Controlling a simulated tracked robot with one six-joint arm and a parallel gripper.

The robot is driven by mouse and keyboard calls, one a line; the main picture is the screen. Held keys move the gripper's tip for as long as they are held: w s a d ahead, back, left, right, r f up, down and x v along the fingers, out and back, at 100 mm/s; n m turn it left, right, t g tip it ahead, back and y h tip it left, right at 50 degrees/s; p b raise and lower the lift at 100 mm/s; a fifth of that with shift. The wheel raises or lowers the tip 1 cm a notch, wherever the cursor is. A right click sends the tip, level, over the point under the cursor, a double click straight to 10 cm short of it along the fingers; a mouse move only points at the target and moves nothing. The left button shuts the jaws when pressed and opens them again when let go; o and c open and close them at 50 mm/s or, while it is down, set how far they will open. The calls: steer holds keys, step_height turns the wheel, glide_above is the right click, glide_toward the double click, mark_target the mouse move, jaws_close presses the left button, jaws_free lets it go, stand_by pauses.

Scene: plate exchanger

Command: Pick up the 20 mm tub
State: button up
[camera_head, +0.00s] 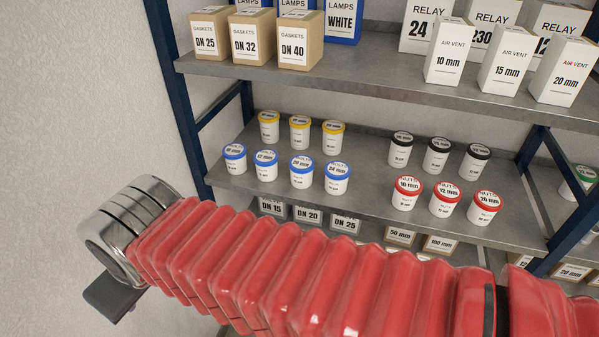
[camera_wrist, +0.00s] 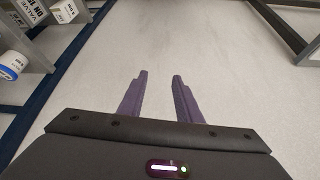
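Small white tubs with coloured lids stand on the middle shelf in the head view. The front right red-lidded tub (camera_head: 485,203) seems to read 20 mm. A blue-lidded tub (camera_head: 301,172) may also read 20 mm; the small print is hard to tell. My gripper (camera_wrist: 160,78) shows in the wrist view with two purple fingers apart, nothing between them, over pale floor or wall. In the head view my red-sleeved arm crosses the front, with its metal wrist at the lower left, away from the tubs; the fingers are not visible there.
The grey shelf (camera_head: 375,205) has blue posts (camera_head: 182,100) at its sides. Gasket boxes (camera_head: 246,38) and air vent boxes (camera_head: 505,60) stand on the shelf above. Labelled boxes sit below. In the wrist view, a blue-marked tub (camera_wrist: 14,64) is at the left edge.

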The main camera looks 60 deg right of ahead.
steer(key=shift+o, duration=1.4)
steer(key=shift+w+d+r, duration=0.1)
steer(key=shift+w+d, duration=0.05)
steer(key=shift+d, duration=0.05)
steer(key=o, duration=0.5)
steer(key=w+d+m, duration=0.1)
steer(key=d, duration=0.2)
steer(key=w+d+r+m+h, duration=0.1)
steer(key=w+d+m, duration=0.1)
steer(key=d, duration=0.2)
steer(key=w+d+m, duration=0.2)
steer(key=d, duration=0.2)
steer(key=shift+r+h, duration=0.3)
steer(key=m+g+h, duration=0.3)
steer(key=m+g, duration=0.1)
steer(key=m, duration=0.5)
glide_toward(301, 166)
steer(key=shift+r, duration=0.2)
steer(key=shift+d+f, duration=0.1)
steer(key=shift+x, duration=4.2)
steer(key=shift+f, duration=0.1)
